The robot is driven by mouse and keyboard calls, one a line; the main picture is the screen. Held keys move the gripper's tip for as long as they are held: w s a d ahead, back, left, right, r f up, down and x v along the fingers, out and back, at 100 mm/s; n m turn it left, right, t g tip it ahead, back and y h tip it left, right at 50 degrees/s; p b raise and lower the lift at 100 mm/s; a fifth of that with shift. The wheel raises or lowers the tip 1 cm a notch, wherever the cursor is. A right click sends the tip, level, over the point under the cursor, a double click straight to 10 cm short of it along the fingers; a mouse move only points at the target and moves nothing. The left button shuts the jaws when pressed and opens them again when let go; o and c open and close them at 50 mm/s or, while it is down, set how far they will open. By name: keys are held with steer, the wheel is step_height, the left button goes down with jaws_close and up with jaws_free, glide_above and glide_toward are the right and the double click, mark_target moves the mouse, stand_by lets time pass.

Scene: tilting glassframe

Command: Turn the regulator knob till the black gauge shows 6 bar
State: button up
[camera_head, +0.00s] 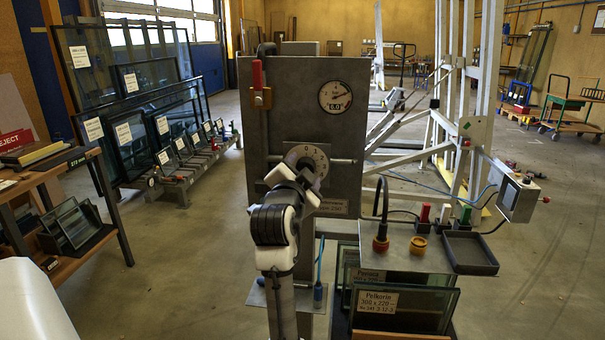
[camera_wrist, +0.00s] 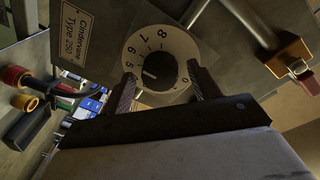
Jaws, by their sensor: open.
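The regulator knob (camera_wrist: 160,71) is black with a pale pointer mark, on a round white numbered dial (camera_wrist: 181,36). In the wrist view the mark points left, near the 5. My gripper (camera_wrist: 161,74) is open, with one finger on each side of the knob; I cannot tell whether they touch it. In the head view the dial (camera_head: 318,152) is partly hidden by my arm. The gauge (camera_head: 335,95) has a pale face and black rim, on the upper right of the grey panel (camera_head: 290,105). Its small readout looks like 6.0, but is hard to read.
A red-handled part in a brass block (camera_head: 261,97) and a pipe sit left of the gauge. A stand with a black tray (camera_head: 470,252) and coloured fittings is at right, above framed glass panes (camera_head: 405,308). Glass racks stand at left, and a white tilting frame (camera_head: 447,110) behind.

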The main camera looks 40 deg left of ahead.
steer(key=shift+s, duration=0.1)
steer(key=b+v, duration=0.2)
steer(key=v, duration=1.1)
steer(key=shift+s+d, duration=0.25)
